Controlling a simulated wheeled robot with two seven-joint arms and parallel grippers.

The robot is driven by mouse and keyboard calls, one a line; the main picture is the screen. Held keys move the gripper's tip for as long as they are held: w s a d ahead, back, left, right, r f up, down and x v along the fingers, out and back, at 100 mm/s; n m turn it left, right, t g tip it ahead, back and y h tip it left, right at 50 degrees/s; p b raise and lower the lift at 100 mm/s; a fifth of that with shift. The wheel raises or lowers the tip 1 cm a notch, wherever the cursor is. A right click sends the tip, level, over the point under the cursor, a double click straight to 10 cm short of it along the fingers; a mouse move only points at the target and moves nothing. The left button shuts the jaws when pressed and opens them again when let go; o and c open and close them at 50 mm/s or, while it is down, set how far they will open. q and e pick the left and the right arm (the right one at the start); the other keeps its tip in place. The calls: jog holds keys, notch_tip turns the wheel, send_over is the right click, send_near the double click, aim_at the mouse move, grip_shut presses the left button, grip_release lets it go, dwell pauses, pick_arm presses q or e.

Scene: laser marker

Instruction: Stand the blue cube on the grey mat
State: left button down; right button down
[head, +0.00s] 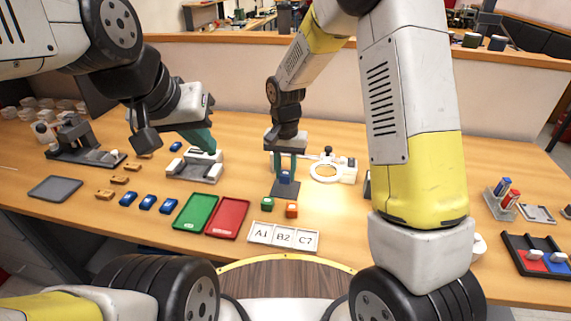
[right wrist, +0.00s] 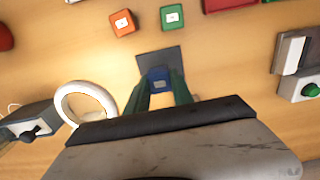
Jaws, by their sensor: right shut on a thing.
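The blue cube (head: 285,177) is between the teal fingers of my right gripper (head: 286,170), which is shut on it. In the right wrist view the cube (right wrist: 160,76) shows between the fingers (right wrist: 161,88), over the dark grey mat (right wrist: 155,58). In the head view the mat (head: 285,192) shows in front of and below the cube. I cannot tell whether the cube's underside touches the mat. My left gripper (head: 198,138) hangs over a white and grey device at the left; its finger gap is not clear.
A green cube (head: 267,204) and an orange cube (head: 291,210) stand just in front of the mat. A white ring device (head: 325,172) is right of it. Green (head: 195,212) and red (head: 228,218) trays and a labelled A1 B2 C7 plate (head: 283,237) lie nearer.

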aim_at(286, 171)
jog(key=shift+w+f, duration=0.2)
jog(key=shift+w, duration=0.35)
jog(key=shift+f, duration=1.6)
jog(key=c, duration=1.1)
grip_release()
jog(key=shift+f, duration=0.1)
